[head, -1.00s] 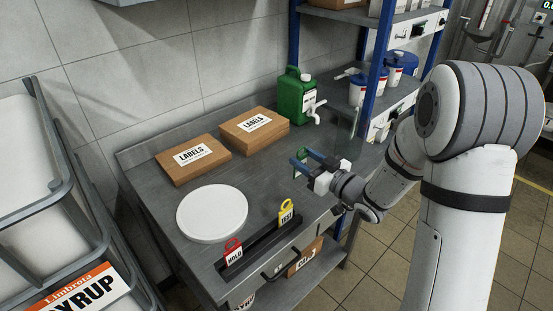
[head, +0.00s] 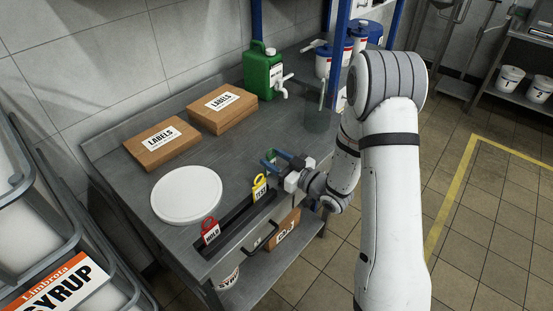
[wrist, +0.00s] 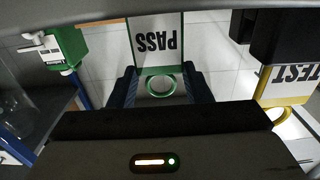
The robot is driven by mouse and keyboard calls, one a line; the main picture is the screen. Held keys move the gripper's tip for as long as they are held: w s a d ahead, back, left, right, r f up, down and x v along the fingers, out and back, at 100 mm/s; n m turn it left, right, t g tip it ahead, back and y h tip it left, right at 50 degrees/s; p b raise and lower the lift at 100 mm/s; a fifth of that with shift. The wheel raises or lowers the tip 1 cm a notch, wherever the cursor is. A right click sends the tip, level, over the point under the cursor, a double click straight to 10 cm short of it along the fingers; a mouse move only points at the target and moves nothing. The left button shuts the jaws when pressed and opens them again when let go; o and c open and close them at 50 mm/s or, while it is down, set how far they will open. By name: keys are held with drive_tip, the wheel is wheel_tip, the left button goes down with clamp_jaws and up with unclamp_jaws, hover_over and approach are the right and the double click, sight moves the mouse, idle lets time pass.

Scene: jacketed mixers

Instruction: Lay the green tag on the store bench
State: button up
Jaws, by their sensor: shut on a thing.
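The green tag (wrist: 155,42), a white plate reading PASS with a green frame and ring, is held between the two fingers of my gripper (wrist: 161,88) in the wrist view. In the head view my gripper (head: 277,162) is shut at the right side of the steel bench (head: 225,160), close to the yellow TEST tag (head: 260,188). The green tag is hard to make out there. The TEST tag also shows at the right of the wrist view (wrist: 288,82). I cannot tell whether this bench is the store bench.
A dark rack (head: 235,215) along the bench front holds the TEST tag and a red HOLD tag (head: 211,232). A white round plate (head: 186,194), label boxes (head: 222,107) and a green canister (head: 262,72) stand on the bench.

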drive_tip(key=shift+f, duration=0.1)
drive_tip(key=shift+f+b, duration=0.15)
drive_tip(key=shift+b, duration=0.15)
drive_tip(key=o, duration=1)
drive_tip(key=shift+c, duration=0.2)
drive_tip(key=shift+r, duration=0.2)
